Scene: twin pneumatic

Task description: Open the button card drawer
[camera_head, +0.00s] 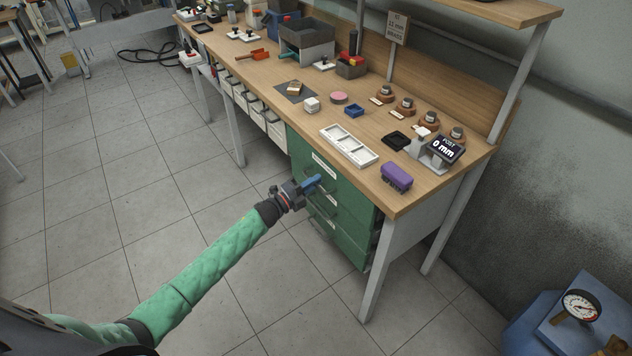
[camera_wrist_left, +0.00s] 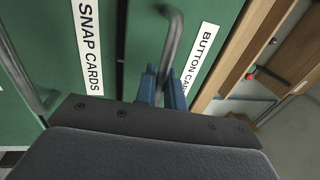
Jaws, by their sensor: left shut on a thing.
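The green drawer cabinet (camera_head: 345,222) stands under the workbench's near end. Its top drawer, the button card drawer (camera_head: 325,168), carries a white label, seen as "BUTTON CAR…" in the left wrist view (camera_wrist_left: 197,62). In the head view its front looks about flush with the cabinet. My left gripper (camera_head: 312,183) is at this drawer front. In the left wrist view its blue fingers (camera_wrist_left: 163,88) are shut on the grey bar handle (camera_wrist_left: 173,45). The fingers hide part of the handle. My right gripper is not in view.
The "SNAP CARDS" drawer (camera_wrist_left: 89,45) is below. A blue machine with a gauge (camera_head: 581,306) stands at lower right. The floor before the drawers is clear.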

